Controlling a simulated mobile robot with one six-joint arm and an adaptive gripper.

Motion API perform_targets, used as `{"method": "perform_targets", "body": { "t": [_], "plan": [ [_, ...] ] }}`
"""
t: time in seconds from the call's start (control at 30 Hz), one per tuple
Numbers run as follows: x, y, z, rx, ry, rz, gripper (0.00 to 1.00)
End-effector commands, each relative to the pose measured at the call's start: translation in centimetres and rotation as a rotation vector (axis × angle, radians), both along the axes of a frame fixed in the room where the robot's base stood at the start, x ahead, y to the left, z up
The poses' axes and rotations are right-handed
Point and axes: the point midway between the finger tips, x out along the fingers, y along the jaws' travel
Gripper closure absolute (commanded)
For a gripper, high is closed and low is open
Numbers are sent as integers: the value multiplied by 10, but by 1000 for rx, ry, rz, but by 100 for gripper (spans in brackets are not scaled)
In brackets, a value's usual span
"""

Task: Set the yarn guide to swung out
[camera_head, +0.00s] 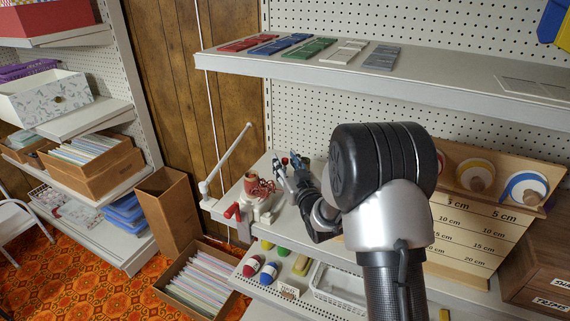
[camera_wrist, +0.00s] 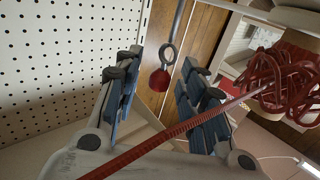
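A yarn winder (camera_head: 262,208) with a white body, a red crank handle (camera_head: 232,211) and a wound red yarn ball (camera_head: 258,187) stands near the shelf's left end. The yarn ball also shows at the right of the wrist view (camera_wrist: 285,82). What looks like the yarn guide, a grey ring (camera_wrist: 168,52) with a red knob (camera_wrist: 160,80), appears between my fingertips in the wrist view; a thin grey rod rises behind it. My gripper (camera_head: 289,172) is open, right of the yarn ball; in the wrist view its fingers (camera_wrist: 161,85) stand apart. Contact with the guide cannot be told.
A red yarn strand (camera_wrist: 165,132) crosses in front of my gripper to the yarn ball. A pale rod (camera_head: 228,157) slants up left of the winder. A pegboard (camera_wrist: 55,60) stands close beside the gripper. An upper shelf (camera_head: 390,84) hangs above; a lower shelf (camera_head: 250,279) holds yarn.

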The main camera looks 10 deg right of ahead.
Motion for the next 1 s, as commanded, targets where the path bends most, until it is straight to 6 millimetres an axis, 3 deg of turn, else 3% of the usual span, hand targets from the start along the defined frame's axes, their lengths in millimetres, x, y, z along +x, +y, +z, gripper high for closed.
{"method": "perform_targets", "body": {
  "t": [0.4,1.0],
  "plan": [
    [10,2,0,1,1,0,63],
    [10,2,0,1,0,0,100]
  ]
}}
